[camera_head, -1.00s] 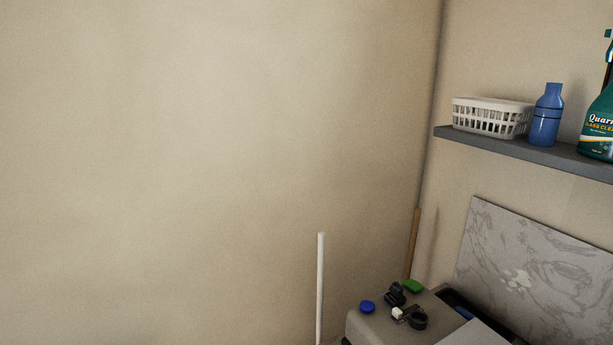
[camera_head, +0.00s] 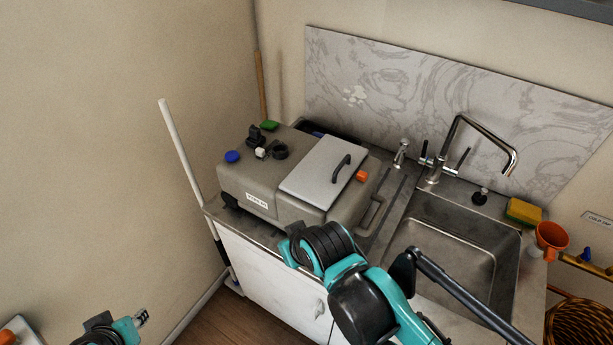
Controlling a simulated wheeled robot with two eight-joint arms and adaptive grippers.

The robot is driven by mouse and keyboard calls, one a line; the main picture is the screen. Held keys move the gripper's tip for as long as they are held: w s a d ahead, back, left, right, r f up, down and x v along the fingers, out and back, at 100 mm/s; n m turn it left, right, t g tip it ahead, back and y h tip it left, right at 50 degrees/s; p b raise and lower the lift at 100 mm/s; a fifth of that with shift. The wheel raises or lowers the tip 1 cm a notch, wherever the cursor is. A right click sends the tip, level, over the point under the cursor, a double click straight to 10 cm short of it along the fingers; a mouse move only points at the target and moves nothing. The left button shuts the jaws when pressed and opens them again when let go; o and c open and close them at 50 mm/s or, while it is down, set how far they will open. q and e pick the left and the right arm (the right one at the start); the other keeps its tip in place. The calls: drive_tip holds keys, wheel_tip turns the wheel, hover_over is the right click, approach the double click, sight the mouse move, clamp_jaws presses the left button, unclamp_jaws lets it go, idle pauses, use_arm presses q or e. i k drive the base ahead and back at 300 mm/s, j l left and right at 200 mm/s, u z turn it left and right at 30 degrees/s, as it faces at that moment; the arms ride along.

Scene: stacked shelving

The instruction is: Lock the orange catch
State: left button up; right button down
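The orange catch (camera_head: 361,175) is a small block at the right edge of the grey lid (camera_head: 318,165) on a grey-beige case (camera_head: 250,185). The lid lies flat on the case and has a dark handle (camera_head: 341,168). Whether the catch is locked is too small to tell. My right arm reaches in from the bottom, in front of the case; the teal end near its gripper (camera_head: 289,250) is apart from the catch, and its fingers cannot be made out. My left gripper (camera_head: 140,318) is low at the left edge, far from the case, its fingers unclear.
The case stands on a counter left of a steel sink (camera_head: 455,265) with a tall tap (camera_head: 455,130). A blue knob (camera_head: 232,156), black fittings and a green block (camera_head: 269,125) are on its left. A white pole (camera_head: 180,150) leans beside the counter.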

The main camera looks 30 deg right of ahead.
sight(361, 175)
drive_tip(key=z, duration=1.55)
